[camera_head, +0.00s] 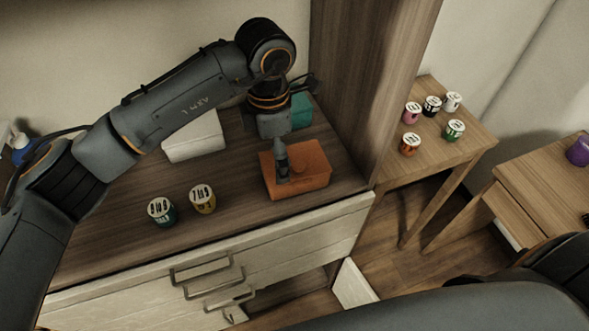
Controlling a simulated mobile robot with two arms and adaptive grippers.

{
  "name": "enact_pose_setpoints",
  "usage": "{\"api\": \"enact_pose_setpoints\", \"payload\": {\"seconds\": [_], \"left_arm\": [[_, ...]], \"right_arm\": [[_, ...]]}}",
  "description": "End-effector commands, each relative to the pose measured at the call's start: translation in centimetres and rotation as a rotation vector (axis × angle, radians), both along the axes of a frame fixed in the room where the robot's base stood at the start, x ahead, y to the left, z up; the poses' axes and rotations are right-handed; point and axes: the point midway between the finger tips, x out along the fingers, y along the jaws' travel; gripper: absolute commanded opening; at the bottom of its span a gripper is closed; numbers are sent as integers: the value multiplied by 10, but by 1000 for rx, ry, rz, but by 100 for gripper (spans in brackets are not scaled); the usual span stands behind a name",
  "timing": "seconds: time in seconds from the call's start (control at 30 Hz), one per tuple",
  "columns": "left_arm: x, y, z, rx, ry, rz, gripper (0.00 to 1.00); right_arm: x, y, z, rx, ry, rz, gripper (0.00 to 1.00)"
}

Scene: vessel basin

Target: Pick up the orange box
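The orange box (312,176) sits flat on the brown wooden top of a dresser. My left gripper (282,176) points down at the box, with its visible finger in front of the box's left half. The fingers overlap in this view, so their gap is hidden. I cannot tell whether they touch the box. My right gripper is not in view.
A white box (194,136) and a teal box (301,111) stand behind. A green can (161,212) and a yellow can (203,199) stand left of the orange box. A tall wooden panel (372,80) rises on the right. Several cans stand on a side table (462,150).

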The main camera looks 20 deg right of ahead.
Motion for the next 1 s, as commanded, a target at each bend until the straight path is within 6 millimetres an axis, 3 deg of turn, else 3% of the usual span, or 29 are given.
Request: {"api": "enact_pose_setpoints", "payload": {"seconds": [0.3, 0.6, 0.83, 1.0], "left_arm": [[1, -1, -42, 1, 4, 1, 100], [2, -1, -50, 0, 1, 0, 100], [2, -1, -50, 0, 1, 0, 55], [2, -1, -49, -1, 1, 0, 51]], "right_arm": [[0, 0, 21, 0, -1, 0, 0], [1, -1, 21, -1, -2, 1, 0], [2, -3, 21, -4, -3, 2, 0], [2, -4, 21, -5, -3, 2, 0]]}}
